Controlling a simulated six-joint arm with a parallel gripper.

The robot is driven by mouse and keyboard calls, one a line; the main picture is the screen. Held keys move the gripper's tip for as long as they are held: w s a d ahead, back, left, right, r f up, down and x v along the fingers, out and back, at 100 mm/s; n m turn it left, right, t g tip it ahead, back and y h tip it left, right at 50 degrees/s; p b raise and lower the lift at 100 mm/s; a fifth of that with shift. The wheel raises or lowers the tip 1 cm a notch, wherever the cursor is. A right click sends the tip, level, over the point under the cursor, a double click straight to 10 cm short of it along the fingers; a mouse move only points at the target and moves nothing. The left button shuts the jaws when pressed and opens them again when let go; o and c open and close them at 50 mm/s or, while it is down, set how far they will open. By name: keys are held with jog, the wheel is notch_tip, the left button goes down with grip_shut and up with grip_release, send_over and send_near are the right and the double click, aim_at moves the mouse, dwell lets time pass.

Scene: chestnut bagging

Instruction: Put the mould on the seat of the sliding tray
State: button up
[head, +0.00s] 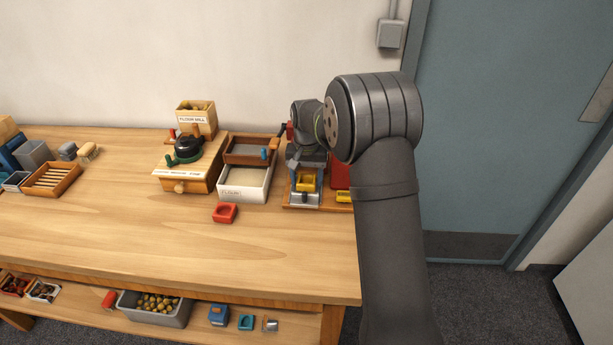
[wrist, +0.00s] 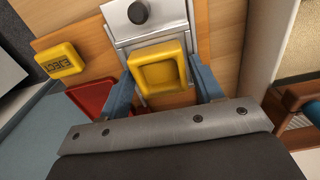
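The mould (wrist: 160,83) is a yellow square block with a hollow, seen in the wrist view between the two blue fingers of my gripper (wrist: 160,78). The fingers appear to touch its left and right sides, so my gripper looks shut on it. The sliding tray (wrist: 150,33) is a grey metal plate with a black knob. The mould overlaps the tray's near part; whether it rests on the seat or hangs just above is hard to tell. In the head view the yellow mould (head: 306,182) shows below my gripper (head: 307,172), just behind the metal tray front (head: 304,199).
A yellow EJECT block (wrist: 58,60) and a red bin (wrist: 92,98) lie left of the tray in the wrist view. The front table is clear.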

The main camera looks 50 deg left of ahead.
aim_at(307, 179)
jog(key=shift+o, duration=0.9)
jog(key=shift+r, duration=0.1)
notch_tip(307, 179, up, 12)
jog(key=shift+r, duration=0.1)
notch_tip(307, 179, down, 12)
jog(key=shift+f, duration=0.1)
jog(key=shift+r, duration=1.9)
